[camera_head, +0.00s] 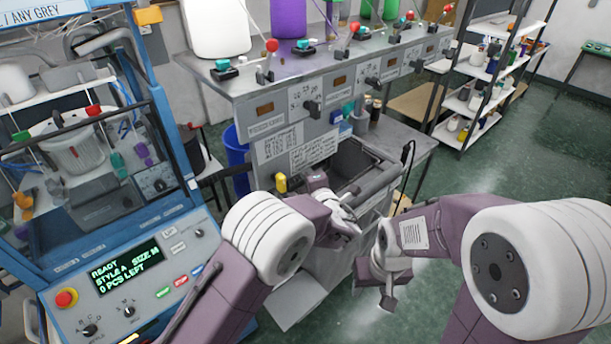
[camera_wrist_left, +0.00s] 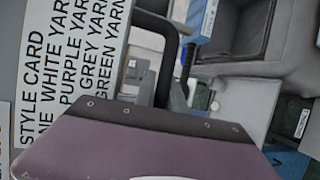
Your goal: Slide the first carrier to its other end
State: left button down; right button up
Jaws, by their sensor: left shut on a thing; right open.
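I cannot single out the first carrier with certainty. My left gripper (camera_head: 342,207) is at the front of the grey knitting machine (camera_head: 215,82), below its style card and near a grey rail (camera_head: 372,182). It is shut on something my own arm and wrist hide. In the left wrist view, the purple wrist housing fills the bottom, and a curved black handle (camera_wrist_left: 168,62) stands just beyond it, beside the style card (camera_wrist_left: 60,80). The fingertips do not show there. My right gripper (camera_head: 388,292) is open and empty, hanging low over the floor to the right of the machine.
A yellow piece (camera_head: 281,183) sits left of my left gripper. A dark open bin (camera_head: 352,160) lies behind it. The blue-framed machine's control panel (camera_head: 130,280) stands close on the left. Shelves (camera_head: 480,95) stand at the back right. The green floor (camera_head: 540,160) at right is clear.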

pick_arm(q)
jog(key=shift+w+r, duration=0.1)
jog(key=shift+r, duration=0.55)
jog(key=c, duration=1.4)
grip_release()
jog(key=shift+f, duration=0.1)
jog(key=shift+f, duration=0.15)
jog(key=shift+s, duration=0.2)
